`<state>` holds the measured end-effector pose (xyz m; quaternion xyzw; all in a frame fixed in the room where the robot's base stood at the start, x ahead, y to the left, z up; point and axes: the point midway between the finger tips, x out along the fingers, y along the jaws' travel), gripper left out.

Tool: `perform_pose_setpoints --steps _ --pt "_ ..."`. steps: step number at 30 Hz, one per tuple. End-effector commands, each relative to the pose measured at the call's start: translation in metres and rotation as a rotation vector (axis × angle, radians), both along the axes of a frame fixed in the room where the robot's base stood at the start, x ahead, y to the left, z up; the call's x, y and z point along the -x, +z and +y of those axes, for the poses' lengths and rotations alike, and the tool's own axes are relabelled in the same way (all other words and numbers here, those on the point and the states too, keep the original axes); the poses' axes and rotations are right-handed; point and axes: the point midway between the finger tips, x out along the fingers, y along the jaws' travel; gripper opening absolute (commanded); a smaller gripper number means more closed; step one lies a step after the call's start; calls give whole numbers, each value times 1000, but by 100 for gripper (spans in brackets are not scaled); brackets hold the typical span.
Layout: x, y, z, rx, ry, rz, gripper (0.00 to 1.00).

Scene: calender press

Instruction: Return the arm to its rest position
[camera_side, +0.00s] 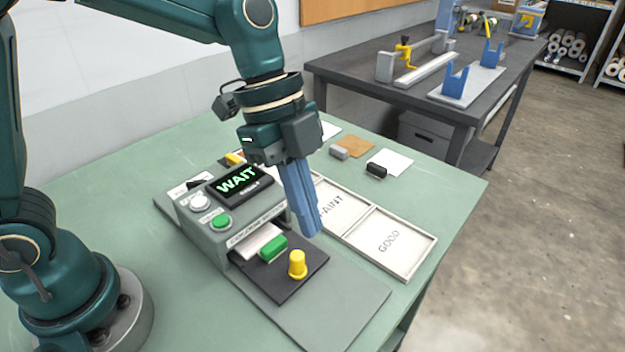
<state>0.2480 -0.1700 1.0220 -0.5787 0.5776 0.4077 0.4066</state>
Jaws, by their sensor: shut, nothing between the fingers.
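My gripper (310,232) has long blue fingers that are shut with nothing between them. It points down and hangs over the table, close to the right side of the calender press (228,246). The grey press has a screen (238,182) reading "WAIT" in green, a white button (201,203) and a green button (222,222). In front of it is a dark plate (288,284) bearing a green block (273,247) and a yellow knob-shaped piece (297,264). A white piece (262,240) sticks out at the press front. My fingers hide part of the trays behind.
A white tray (421,271) has a compartment marked "GOOD" and another whose label is partly hidden. Small grey (339,152) and black (376,170) blocks lie near white and brown sheets. A dark bench (340,75) stands behind. The green table's (105,180) left part is clear.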

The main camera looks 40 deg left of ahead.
Motion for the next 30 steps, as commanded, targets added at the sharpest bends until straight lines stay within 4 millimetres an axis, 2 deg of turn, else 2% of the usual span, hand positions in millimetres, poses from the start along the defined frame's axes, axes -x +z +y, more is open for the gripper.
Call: perform_pose_setpoints --steps 8,13,20,24,30 --pt "-2 30 11 12 26 -64 0" --pt "14 55 38 -11 154 -158 0" --pt "50 62 82 -30 611 -208 0" --pt "72 51 106 1 970 -216 0" --pt "90 30 126 65 1370 -172 0"
